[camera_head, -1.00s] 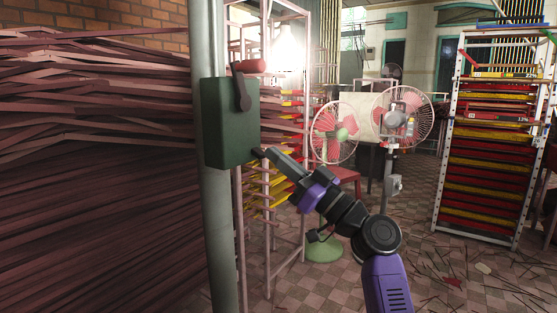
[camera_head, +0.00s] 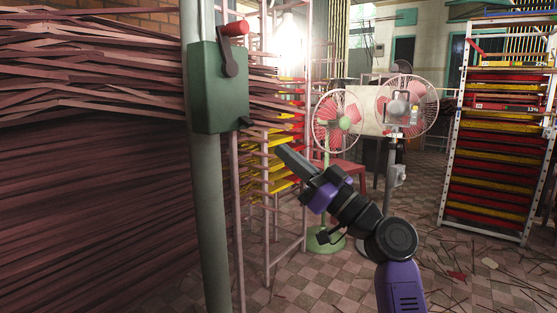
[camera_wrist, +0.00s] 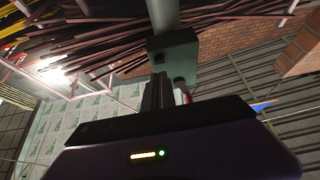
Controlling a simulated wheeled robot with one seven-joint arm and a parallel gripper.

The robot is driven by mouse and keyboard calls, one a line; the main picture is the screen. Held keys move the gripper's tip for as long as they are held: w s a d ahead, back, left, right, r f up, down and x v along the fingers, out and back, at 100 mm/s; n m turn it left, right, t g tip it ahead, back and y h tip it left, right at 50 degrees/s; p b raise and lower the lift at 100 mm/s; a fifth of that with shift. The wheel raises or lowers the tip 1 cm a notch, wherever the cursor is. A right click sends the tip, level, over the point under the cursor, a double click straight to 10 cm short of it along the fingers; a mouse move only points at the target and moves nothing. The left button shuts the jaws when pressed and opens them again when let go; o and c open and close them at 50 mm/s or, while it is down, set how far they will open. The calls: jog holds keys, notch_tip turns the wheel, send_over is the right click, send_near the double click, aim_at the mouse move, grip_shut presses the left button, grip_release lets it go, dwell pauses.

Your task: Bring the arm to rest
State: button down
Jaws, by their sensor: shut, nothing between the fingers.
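My gripper (camera_head: 281,149) is shut and empty in the head view. It points up and to the left, with its tip to the lower right of a green switch box (camera_head: 217,88) and apart from it in the picture. The box is on a grey upright pole (camera_head: 211,210) and has a dark lever with a red handle (camera_head: 234,28) at its upper right. In the wrist view, my gripper's dark fingers (camera_wrist: 158,92) point toward the box (camera_wrist: 174,55). The box's lever is mostly hidden there.
Stacked reddish sticks (camera_head: 90,160) fill the left side. A pink rack (camera_head: 270,220) stands behind the pole. Two pink fans, one on a green base (camera_head: 324,240), stand behind my arm. A tall rack (camera_head: 497,140) is at right. Loose sticks litter the tiled floor.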

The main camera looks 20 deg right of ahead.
jog(key=s+d+f+m+t+h, duration=0.2)
jog(key=d+f+m+t+h, duration=0.2)
jog(key=d+f+m+h, duration=0.45)
jog(key=s+a+f+m+g+h, duration=0.1)
jog(key=s+f+m+g+h, duration=0.15)
jog(key=s+f+h, duration=0.85)
jog(key=s+a+f+n+g+y, duration=0.15)
jog(key=s+f, duration=0.45)
jog(key=s, duration=0.7)
jog(key=s+a+f+n+g+y, duration=0.1)
jog(key=s+a+f+g+y, duration=0.15)
jog(key=s+f, duration=0.7)
jog(key=s+a+f+n+g+y, duration=0.1)
jog(key=s+a+f+g, duration=0.15)
jog(key=s, duration=1.35)
notch_tip(320, 180, up, 35)
jog(key=p, duration=3.5)
jog(key=shift+a+f, duration=0.2)
